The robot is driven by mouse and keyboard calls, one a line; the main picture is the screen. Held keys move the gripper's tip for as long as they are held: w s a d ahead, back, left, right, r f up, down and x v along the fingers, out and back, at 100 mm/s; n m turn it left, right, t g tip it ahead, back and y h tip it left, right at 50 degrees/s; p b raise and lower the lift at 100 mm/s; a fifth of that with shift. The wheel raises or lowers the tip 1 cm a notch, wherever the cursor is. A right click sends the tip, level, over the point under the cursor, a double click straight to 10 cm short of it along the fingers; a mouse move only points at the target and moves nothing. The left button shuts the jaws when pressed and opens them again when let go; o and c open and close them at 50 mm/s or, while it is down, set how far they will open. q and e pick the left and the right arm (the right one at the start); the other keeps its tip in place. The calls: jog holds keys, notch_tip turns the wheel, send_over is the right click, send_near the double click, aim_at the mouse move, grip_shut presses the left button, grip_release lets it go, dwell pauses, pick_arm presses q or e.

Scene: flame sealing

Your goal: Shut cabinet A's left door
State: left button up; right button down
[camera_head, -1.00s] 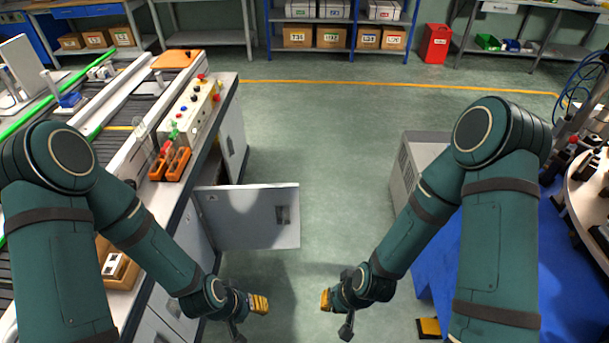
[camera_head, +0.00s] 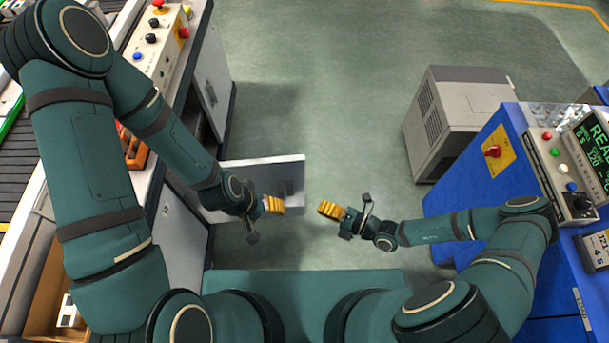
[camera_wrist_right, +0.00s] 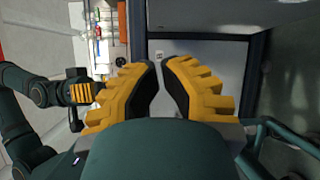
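Cabinet A's left door (camera_head: 262,172) appears to be the pale grey panel standing open in the head view, swung out from the cabinet (camera_head: 182,245) under the conveyor bench. A small dark latch shows near its free edge. My left gripper (camera_head: 273,205) is in front of the door and overlaps its lower part in the picture; its finger opening cannot be made out. It also shows in the right wrist view (camera_wrist_right: 82,93). My right gripper (camera_head: 328,210) is just right of the door's free edge. In the right wrist view its yellow fingers (camera_wrist_right: 161,65) are slightly apart with nothing between them.
A grey box-like unit (camera_head: 455,115) and a blue machine with a control panel (camera_head: 560,180) stand on the right. The conveyor bench (camera_head: 195,60) runs along the left. The green floor (camera_head: 330,90) between them is clear.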

jog(key=w+d+f+m+t+h, duration=0.1)
jog(key=w+d+m+t, duration=0.1)
jog(key=w+m+t, duration=0.15)
jog(key=m+b, duration=0.1)
jog(key=b, duration=0.1)
send_near(296, 164)
jog(key=shift+h, duration=0.3)
jog(key=x, duration=0.3)
jog(key=s+x, duration=0.1)
jog(key=x, duration=0.1)
jog(key=shift+w+a, duration=0.25)
jog(key=shift+a, duration=0.35)
jog(key=shift+w+b, duration=0.3)
jog(key=shift+w, duration=0.25)
